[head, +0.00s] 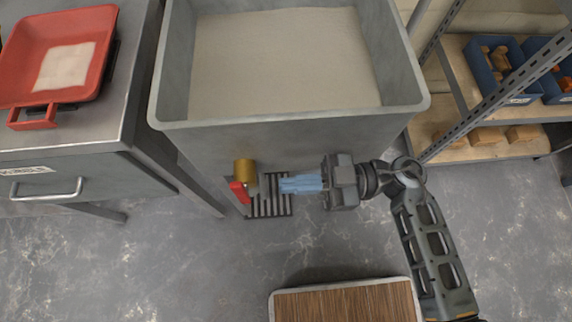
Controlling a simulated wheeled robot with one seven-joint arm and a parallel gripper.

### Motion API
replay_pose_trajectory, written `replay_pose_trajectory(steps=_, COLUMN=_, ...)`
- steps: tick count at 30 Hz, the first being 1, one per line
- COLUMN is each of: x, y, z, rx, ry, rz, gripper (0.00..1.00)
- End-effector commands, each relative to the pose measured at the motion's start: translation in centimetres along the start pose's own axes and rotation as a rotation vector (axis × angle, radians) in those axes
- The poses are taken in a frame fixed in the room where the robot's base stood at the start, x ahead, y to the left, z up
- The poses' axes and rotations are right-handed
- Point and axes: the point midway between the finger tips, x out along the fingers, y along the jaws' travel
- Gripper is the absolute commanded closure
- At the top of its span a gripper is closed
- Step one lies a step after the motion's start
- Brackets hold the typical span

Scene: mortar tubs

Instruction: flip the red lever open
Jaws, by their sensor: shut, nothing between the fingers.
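The red lever (240,192) is at the lower front of a grey tub (300,125), beside a brass-coloured fitting (245,172). My gripper (283,185) comes in from the right, with its pale blue fingers shut and empty, pointing left toward the lever. In this view a small gap shows between the fingertips and the lever. The depth between them is hard to tell. The tub holds a pale, level fill (282,62).
A floor grate (270,208) lies below the fitting. A grey bench (90,150) with a red tray (58,60) stands at left. Shelving (480,90) with blue bins (500,70) stands at right. A wood-topped platform (345,303) sits at the bottom.

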Motion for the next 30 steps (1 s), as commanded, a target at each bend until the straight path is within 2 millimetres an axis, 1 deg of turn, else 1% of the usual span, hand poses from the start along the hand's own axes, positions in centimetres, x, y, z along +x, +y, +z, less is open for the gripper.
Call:
replay_pose_trajectory(steps=9, x=-4.9, y=0.1, z=-0.3, rx=0.000, ry=-0.001, rz=0.005, gripper=1.00)
replay_pose_trajectory(steps=12, x=-6.3, y=0.1, z=-0.5, rx=0.000, ry=-0.001, rz=0.005, gripper=1.00)
replay_pose_trajectory(steps=15, x=-7.3, y=0.1, z=-0.6, rx=0.000, ry=-0.001, rz=0.004, gripper=1.00)
replay_pose_trajectory(steps=20, x=-7.9, y=0.0, z=-0.7, rx=0.000, ry=-0.001, rz=0.002, gripper=1.00)
replay_pose_trajectory(steps=30, x=-8.0, y=0.0, z=-0.7, rx=0.001, ry=-0.001, rz=0.002, gripper=1.00)
